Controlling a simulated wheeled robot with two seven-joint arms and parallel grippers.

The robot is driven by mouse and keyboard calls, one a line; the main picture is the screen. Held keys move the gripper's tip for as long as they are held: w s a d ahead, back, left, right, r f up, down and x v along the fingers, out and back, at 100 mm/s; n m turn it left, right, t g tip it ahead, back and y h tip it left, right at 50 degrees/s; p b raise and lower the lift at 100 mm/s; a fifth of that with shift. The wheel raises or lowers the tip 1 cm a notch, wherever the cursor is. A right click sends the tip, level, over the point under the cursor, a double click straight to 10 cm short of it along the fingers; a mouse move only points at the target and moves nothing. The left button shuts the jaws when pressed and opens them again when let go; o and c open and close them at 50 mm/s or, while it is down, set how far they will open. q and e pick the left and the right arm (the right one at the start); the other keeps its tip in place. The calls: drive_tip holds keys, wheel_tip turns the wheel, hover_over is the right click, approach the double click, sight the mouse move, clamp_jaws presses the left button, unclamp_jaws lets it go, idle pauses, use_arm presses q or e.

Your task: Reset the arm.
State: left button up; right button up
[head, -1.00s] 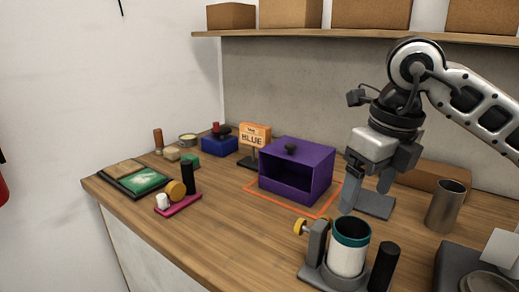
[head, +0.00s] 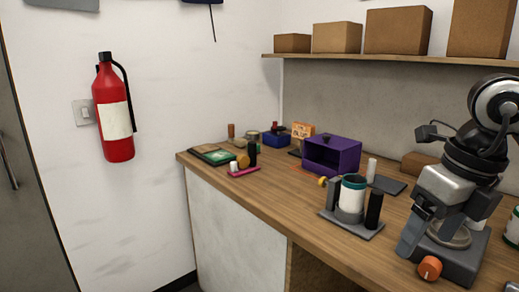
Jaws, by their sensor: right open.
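My right gripper (head: 436,232) comes in from the right and points down, with its fingers apart and nothing seen between them. It is in front of or above a grey device (head: 462,262) with an orange knob (head: 430,267); I cannot tell whether they touch. My right arm (head: 492,110) rises at the right edge of the picture. My left gripper is out of the picture.
A grey stand (head: 350,226) holds a white jar (head: 352,195) and a black cylinder (head: 374,209). Behind are a purple box (head: 332,155) and a white cylinder (head: 371,168). A red fire extinguisher (head: 114,110) hangs on the wall.

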drive_tip(key=s+a+f+m+g+y, duration=0.1)
drive_tip(key=s+a+m+g+y, duration=0.1)
drive_tip(key=a+y, duration=0.85)
drive_tip(key=s+a+f+m+g+y, duration=0.1)
drive_tip(key=a+g+y, duration=0.1)
drive_tip(key=a+y, duration=0.85)
drive_tip(key=w+d+f+m+t+h, duration=0.25)
drive_tip(key=f+m+t+h, duration=0.3)
drive_tip(key=m+t, duration=0.6)
drive_tip(key=w+d+f+m+t+h, duration=0.2)
drive_tip(key=w+f+m+t+h, duration=0.25)
drive_tip(key=f+m+t, duration=0.65)
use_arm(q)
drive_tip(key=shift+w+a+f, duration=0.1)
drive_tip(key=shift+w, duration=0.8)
use_arm(e)
drive_tip(key=s+d+f+m+g+h, duration=0.3)
drive_tip(key=s+f+m+g+h, duration=0.1)
drive_tip(key=f, duration=0.5)
drive_tip(key=s+d+f+m+g+h, duration=0.3)
drive_tip(key=s+f+m+g+h, duration=0.2)
drive_tip(key=s+f+m, duration=0.3)
drive_tip(key=shift+s+d+f+g, duration=0.35)
drive_tip(key=shift+s+f, duration=0.15)
drive_tip(key=shift+f, duration=0.2)
